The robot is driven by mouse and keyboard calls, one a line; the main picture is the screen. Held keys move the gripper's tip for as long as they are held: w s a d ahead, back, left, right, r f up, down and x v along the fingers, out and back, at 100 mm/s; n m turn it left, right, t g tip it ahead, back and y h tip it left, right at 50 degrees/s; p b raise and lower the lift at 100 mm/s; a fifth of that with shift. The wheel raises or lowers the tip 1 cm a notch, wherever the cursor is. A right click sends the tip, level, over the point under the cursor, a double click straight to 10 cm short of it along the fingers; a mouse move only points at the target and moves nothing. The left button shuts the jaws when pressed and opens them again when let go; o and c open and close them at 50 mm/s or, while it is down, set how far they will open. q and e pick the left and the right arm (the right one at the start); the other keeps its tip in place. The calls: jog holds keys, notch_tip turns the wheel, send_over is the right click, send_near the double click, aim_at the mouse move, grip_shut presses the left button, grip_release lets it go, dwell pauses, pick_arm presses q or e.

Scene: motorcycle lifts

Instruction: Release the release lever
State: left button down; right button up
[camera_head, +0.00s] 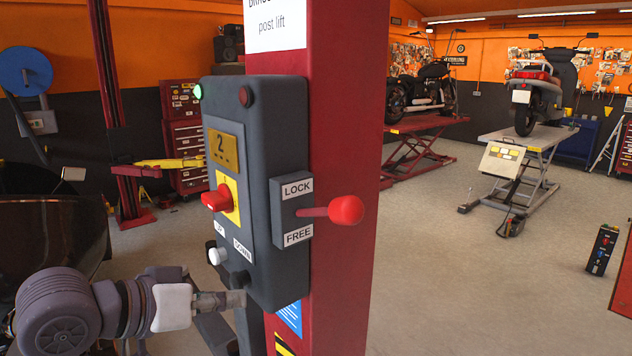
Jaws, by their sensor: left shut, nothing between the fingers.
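The release lever (346,210) has a red ball knob on a short red rod. It sticks out to the right from the side of the grey control box (279,130), about level. Its rod sits between the LOCK label (297,188) above and the FREE label (298,235) below. My left gripper (238,299) is at the lower left, by the bottom edge of the control box, below and left of the lever and apart from it. It is shut and empty. I cannot tell whether its tip touches the box. My right gripper is not in view.
The control box is on a red lift post (345,290). Its front has a red switch (216,198), a white button (217,256) and a lit green lamp (197,91). Right of the post the floor is open, with motorcycle lifts farther back and a small black control unit (602,250).

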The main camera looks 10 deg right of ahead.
pick_arm(q)
jog(key=s+r+m+g+h, duration=0.1)
jog(key=s+r, duration=0.4)
jog(key=r, duration=0.7)
jog(key=s+r+m+h, duration=0.2)
jog(key=s+r, duration=0.2)
jog(key=r, duration=0.8)
jog(key=shift+s+d+r+g+h, duration=0.3)
jog(key=shift+s+d+g, duration=0.05)
jog(key=shift+d+g, duration=0.1)
jog(key=shift+d, duration=0.1)
jog(key=p, duration=0.4)
send_over(324, 209)
jog(key=s+a, duration=0.3)
notch_tip(324, 209, down, 3)
jog(key=shift+s+d+f+p, duration=0.15)
jog(key=shift+d+f, duration=0.3)
jog(key=shift+f, duration=0.35)
jog(key=shift+s+d+f+p, duration=0.15)
jog(key=shift+d+f, duration=0.25)
jog(key=shift+f, duration=0.35)
jog(key=shift+w, duration=0.1)
